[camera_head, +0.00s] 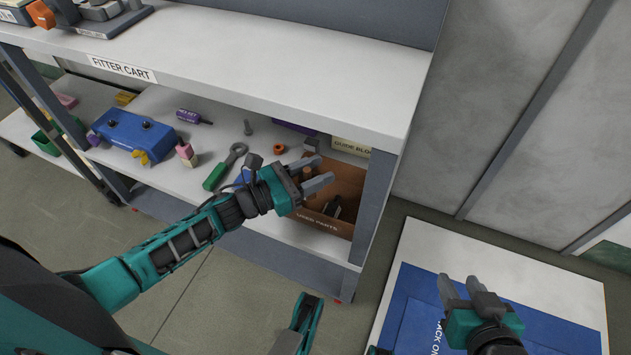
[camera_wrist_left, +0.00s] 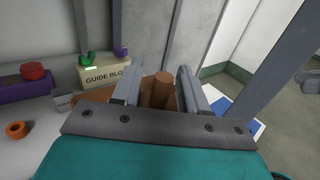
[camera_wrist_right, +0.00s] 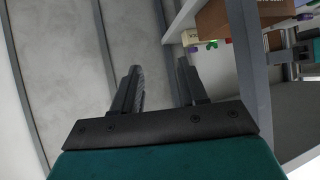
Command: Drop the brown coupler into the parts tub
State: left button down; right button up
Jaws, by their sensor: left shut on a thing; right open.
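The brown coupler (camera_wrist_left: 161,88) is between the fingers of my left gripper (camera_wrist_left: 158,82) in the left wrist view. In the head view a small brown part of the coupler (camera_head: 308,173) shows between the fingers of my left gripper (camera_head: 325,170), which is shut on it. This gripper is over the brown open tub (camera_head: 328,222) labelled USED PARTS, on the cart's lower shelf. A dark part lies inside the tub; the gripper hides some of the tub. My right gripper (camera_head: 459,287) is open and empty, over a blue mat at the right.
The cart's upper shelf (camera_head: 250,75) overhangs the tub, and a grey post (camera_head: 372,205) stands right of it. A GUIDE BLOCK box (camera_head: 351,147) is behind the tub.

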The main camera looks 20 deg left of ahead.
pick_arm(q)
notch_tip(320, 180, down, 3)
jog(key=shift+r+b, duration=0.2)
jog(key=shift+b, duration=0.2)
jog(key=shift+r, duration=0.1)
jog(key=shift+f, duration=0.25)
jog(key=c, duration=1)
grip_release()
jog(key=shift+c, duration=0.2)
jog(key=o, duration=0.5)
jog(key=shift+c, duration=0.2)
